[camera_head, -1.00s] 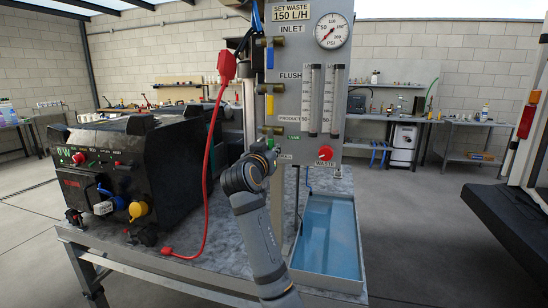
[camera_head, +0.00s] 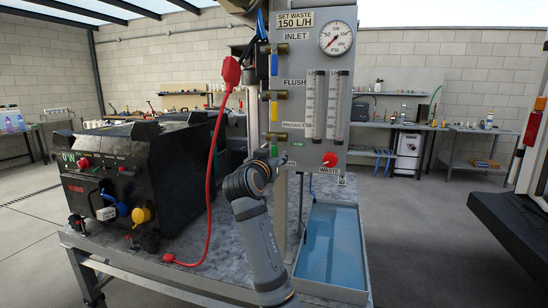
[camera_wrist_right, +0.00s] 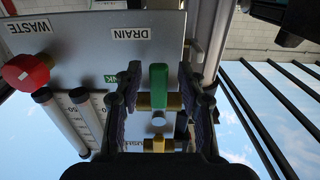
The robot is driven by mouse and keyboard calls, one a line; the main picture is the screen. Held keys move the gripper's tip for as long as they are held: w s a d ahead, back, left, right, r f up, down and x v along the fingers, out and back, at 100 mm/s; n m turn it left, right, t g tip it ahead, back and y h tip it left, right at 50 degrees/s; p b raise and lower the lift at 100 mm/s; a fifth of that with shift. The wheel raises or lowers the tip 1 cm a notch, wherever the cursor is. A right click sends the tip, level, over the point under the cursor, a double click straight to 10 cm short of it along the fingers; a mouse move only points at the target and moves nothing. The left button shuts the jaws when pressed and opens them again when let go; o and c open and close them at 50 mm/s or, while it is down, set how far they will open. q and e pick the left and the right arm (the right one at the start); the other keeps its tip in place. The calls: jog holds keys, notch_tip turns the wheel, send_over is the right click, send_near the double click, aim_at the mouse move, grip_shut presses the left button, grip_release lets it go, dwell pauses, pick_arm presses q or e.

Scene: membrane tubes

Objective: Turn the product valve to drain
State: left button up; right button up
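The product valve's green handle (camera_wrist_right: 158,86) stands between the two fingers of my right gripper (camera_wrist_right: 160,100) in the right wrist view. The fingers are apart, with a gap on each side of the handle, so the gripper is open around it. The handle points toward the picture's top, beside the DRAIN label (camera_wrist_right: 130,33). Its brass body (camera_wrist_right: 146,102) is partly hidden by the fingers. My left gripper is not in view.
The yellow flush handle (camera_head: 273,111) and blue inlet handle (camera_head: 274,65) sit above the product valve. A red waste knob (camera_head: 330,159) is to the right. A red cable (camera_head: 209,190) hangs left of my arm, beside a black machine (camera_head: 165,165). A blue tray (camera_head: 330,245) stands at right.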

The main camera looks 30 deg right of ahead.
jog(key=v, duration=0.7)
jog(key=shift+s+a, duration=0.15)
jog(key=shift+s, duration=0.05)
